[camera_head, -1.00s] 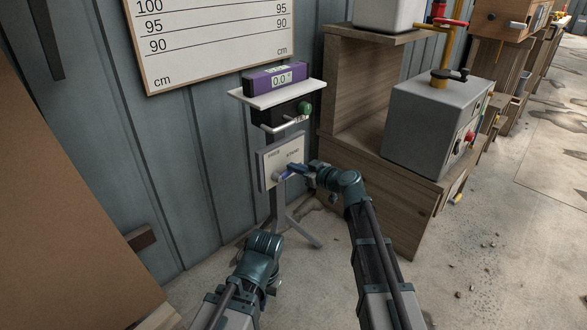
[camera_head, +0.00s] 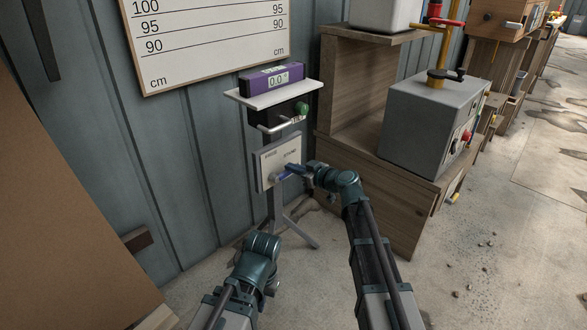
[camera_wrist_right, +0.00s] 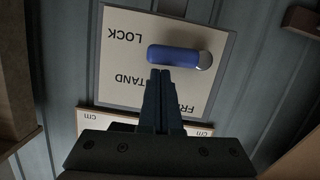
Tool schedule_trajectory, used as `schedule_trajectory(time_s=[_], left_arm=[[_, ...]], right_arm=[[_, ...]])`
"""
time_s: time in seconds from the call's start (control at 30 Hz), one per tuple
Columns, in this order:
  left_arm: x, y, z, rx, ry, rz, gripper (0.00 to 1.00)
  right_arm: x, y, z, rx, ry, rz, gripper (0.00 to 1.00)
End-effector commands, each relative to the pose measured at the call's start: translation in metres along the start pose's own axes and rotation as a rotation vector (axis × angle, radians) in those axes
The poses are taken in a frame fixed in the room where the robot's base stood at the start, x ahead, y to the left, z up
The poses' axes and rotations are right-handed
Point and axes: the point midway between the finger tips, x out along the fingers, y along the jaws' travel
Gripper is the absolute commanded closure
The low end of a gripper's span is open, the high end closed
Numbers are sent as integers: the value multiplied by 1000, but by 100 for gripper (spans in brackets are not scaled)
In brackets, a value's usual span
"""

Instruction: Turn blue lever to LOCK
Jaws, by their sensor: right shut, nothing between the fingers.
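The blue lever (camera_head: 287,173) is on a pale panel (camera_head: 264,165) on a stand against the wall. In the right wrist view the lever (camera_wrist_right: 175,56) lies nearly level, its silver hub end at the right.
A wooden cabinet (camera_head: 385,200) with a grey box (camera_head: 415,120) stands close on the right. A brown board (camera_head: 60,220) fills the left.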

Motion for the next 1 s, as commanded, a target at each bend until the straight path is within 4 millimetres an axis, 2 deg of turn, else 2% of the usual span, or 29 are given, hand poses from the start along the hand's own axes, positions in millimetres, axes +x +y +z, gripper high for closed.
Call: schedule_trajectory(time_s=[0.27,0.4,0.6,0.8,1.0], left_arm=[[-44,-4,3,4,-2,0,100],[-47,-5,3,6,-2,0,100],[-55,-6,3,8,-2,0,100],[-59,-6,3,9,-2,0,100],[-60,-6,4,10,-2,0,100]], right_arm=[[-4,-6,-45,0,0,2,100],[-38,-8,-40,2,-1,5,100],[-76,-8,-39,1,-1,4,100],[-96,-7,-38,1,0,3,100],[-102,-6,-38,0,0,2,100]])
